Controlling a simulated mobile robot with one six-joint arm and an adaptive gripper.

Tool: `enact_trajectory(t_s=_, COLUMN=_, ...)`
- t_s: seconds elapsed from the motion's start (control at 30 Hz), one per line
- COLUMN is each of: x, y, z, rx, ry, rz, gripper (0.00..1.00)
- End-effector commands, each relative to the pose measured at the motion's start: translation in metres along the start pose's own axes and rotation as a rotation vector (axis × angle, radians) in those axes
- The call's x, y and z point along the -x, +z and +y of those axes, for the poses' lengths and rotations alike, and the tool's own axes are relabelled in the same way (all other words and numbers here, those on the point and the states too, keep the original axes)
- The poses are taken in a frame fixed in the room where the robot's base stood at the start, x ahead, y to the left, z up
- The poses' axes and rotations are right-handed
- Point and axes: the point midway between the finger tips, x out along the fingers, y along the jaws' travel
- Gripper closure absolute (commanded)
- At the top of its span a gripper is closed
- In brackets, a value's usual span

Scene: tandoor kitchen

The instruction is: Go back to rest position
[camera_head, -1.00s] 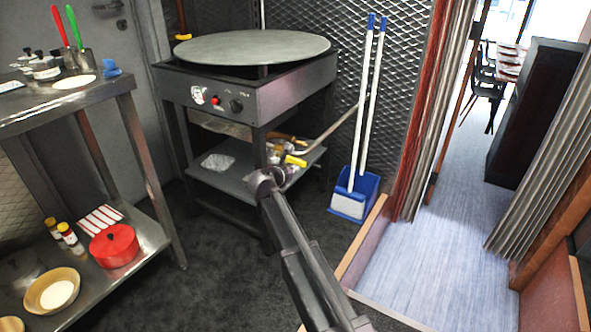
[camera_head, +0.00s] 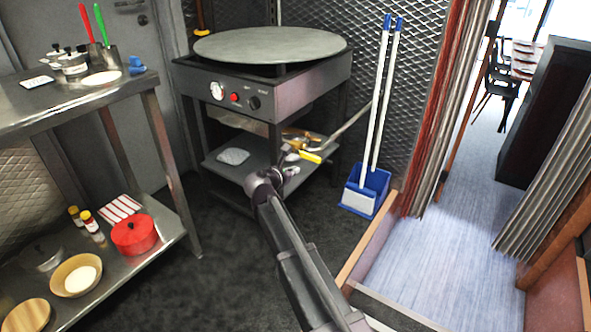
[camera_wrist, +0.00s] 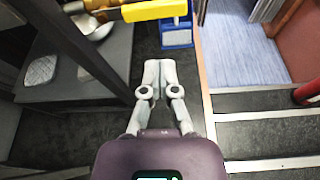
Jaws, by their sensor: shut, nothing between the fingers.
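My gripper (camera_wrist: 160,77) shows in the wrist view with its two fingers together and nothing between them. It hangs over the dark floor, to the right of the griddle stand's lower shelf (camera_wrist: 70,92). In the head view my arm reaches up from the bottom toward the griddle stand (camera_head: 264,92).
A steel shelf unit (camera_head: 172,238) with a red pot (camera_head: 134,236) stands at the left. A blue dustpan (camera_head: 367,190) with white handles stands by the mesh wall. A yellow-handled tool (camera_wrist: 153,10) lies near the gripper. A raised doorway and steps are at the right.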

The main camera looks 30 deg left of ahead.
Motion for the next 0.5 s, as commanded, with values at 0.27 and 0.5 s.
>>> enact_trajectory(t_s=0.27, x=-0.0013, y=0.0005, z=-0.0015, rx=-0.001, ry=-0.001, rz=0.000, gripper=1.00)
enact_trajectory(t_s=0.5, x=-0.0040, y=0.0014, z=-0.0071, rx=-0.013, ry=-0.010, rz=0.004, gripper=1.00)
